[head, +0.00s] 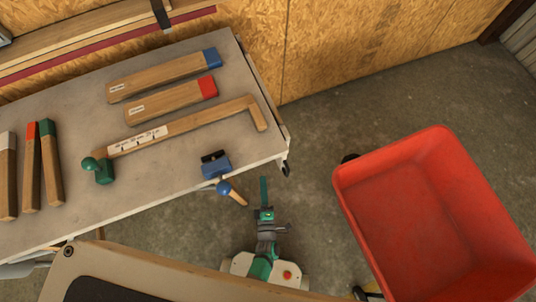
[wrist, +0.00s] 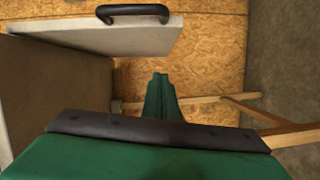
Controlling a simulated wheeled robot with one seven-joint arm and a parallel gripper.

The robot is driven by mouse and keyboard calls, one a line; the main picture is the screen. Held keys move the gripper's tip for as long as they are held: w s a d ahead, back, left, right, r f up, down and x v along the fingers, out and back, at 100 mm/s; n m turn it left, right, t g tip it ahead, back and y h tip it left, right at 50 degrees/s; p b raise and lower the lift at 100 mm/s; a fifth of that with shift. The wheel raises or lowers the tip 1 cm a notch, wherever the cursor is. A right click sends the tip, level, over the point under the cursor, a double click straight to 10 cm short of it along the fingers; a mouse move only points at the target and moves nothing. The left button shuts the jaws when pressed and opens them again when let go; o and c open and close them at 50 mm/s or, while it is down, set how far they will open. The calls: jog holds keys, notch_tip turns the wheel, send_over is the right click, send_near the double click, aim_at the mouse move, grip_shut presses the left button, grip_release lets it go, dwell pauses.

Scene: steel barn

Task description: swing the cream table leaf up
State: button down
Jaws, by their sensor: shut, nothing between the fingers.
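The cream table leaf (wrist: 110,38) shows in the wrist view as a pale flat panel with a black bar handle (wrist: 133,12) on it. In the head view, a thin pale strip along the right end of the workbench (head: 262,85) seems to be the leaf hanging down, mostly hidden by the top. My gripper (head: 264,180) is low, just off the bench's near right corner. Its green fingers (wrist: 160,78) are shut and empty, apart from the leaf and below the handle in the wrist picture.
A red tub (head: 430,215) stands on the floor to the right. The bench carries wooden bars, a long wooden piece (head: 190,123) and a blue clamp-like block (head: 216,164) near its front edge. A chipboard wall (head: 350,45) stands behind. Wooden struts (wrist: 255,110) cross the wrist view's right side.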

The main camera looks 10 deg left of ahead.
jog(key=w+f+n+y, duration=0.1)
jog(key=w+f+n, duration=0.1)
jog(key=w, duration=1.2)
jog(key=shift+a+f, duration=0.2)
jog(key=shift+a, duration=0.25)
